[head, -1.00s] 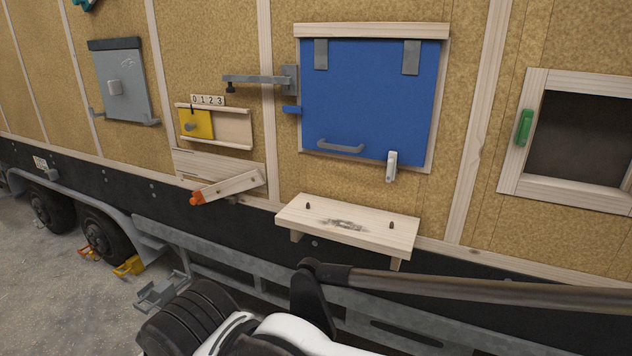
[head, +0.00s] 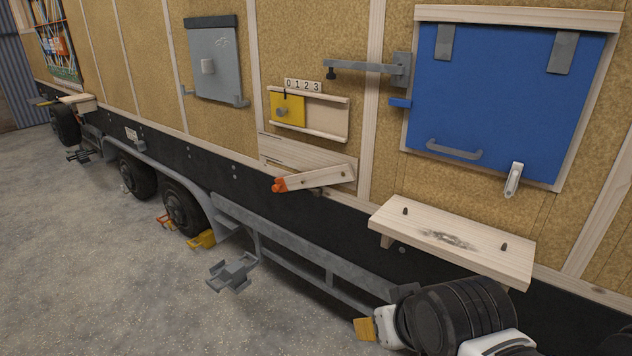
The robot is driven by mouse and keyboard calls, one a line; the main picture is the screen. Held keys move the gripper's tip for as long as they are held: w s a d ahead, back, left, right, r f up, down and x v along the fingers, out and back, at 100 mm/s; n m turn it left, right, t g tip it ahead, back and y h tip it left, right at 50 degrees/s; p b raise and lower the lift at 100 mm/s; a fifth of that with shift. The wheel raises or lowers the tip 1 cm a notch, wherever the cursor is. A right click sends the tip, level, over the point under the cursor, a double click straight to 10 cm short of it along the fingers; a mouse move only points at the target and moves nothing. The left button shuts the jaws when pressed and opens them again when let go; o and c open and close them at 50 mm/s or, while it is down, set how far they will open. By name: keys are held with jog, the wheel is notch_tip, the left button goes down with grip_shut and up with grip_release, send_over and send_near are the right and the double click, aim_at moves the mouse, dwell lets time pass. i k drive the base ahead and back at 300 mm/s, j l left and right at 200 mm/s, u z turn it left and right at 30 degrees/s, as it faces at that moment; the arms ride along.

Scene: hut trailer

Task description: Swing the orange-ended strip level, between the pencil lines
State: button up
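The orange-ended strip (head: 318,178) is a pale wooden bar on the trailer wall, left of the blue hatch. It is tilted, with its orange end (head: 279,185) at the lower left and its other end higher at the right. It lies in front of a pale wooden backing board (head: 300,152). Pencil lines cannot be made out clearly at this size. My arm shows at the bottom right, well below the strip and apart from it.
A wooden shelf (head: 465,238) with two pegs sticks out below the blue hatch (head: 495,95). A yellow slider (head: 287,108) sits above the strip, and a grey bracket arm (head: 360,67) juts out above that. A grey step (head: 231,272) stands out low. Open floor (head: 110,285) lies at left.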

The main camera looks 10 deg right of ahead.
aim_at(344, 172)
jog(key=i+j+z, duration=0.15)
jog(key=i, duration=0.25)
jog(key=i+j+z, duration=0.1)
jog(key=i, duration=0.25)
jog(key=i+j+z, duration=0.15)
jog(key=i, duration=0.25)
jog(key=j, duration=0.1)
